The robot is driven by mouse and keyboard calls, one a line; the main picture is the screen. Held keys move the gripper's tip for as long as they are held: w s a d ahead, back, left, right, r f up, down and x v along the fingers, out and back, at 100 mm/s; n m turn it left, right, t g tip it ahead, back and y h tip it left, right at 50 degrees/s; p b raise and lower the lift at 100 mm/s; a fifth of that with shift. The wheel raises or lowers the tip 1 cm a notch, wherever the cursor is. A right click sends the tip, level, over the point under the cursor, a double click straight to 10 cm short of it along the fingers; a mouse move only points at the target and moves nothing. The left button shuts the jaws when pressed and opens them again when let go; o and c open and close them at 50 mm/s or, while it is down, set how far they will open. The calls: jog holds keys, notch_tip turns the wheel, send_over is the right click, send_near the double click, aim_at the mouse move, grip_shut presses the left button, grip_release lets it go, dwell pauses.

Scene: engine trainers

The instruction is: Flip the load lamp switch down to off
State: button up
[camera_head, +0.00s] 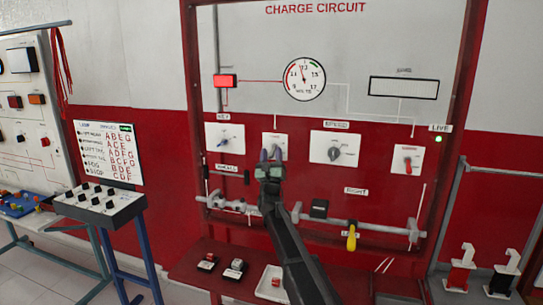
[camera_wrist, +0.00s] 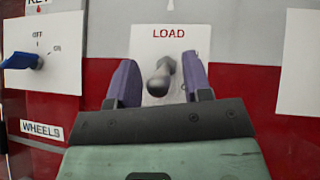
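The load switch (camera_wrist: 160,78) is a grey lever with a rounded dark end on a white plate (camera_wrist: 186,36) labelled LOAD. The lever juts out toward the wrist camera; I cannot tell its exact up or down setting. In the head view its plate (camera_head: 274,138) is on the red panel under the gauge. My gripper (camera_wrist: 160,80) is open, with one purple finger on each side of the lever and a gap showing on both sides. In the head view my gripper (camera_head: 270,156) covers the lower part of the plate.
A key switch (camera_wrist: 22,61) with a blue handle is left of the load plate. A speed knob (camera_head: 335,152) is to the right, and a red-handled switch (camera_head: 407,160) is further right. A horizontal bar (camera_head: 330,221) with a yellow handle (camera_head: 351,238) runs below.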

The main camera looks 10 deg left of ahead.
jog(key=b+v, duration=0.8)
jog(key=v, duration=0.2)
jog(key=shift+s+f, duration=0.3)
jog(key=shift+a, duration=0.1)
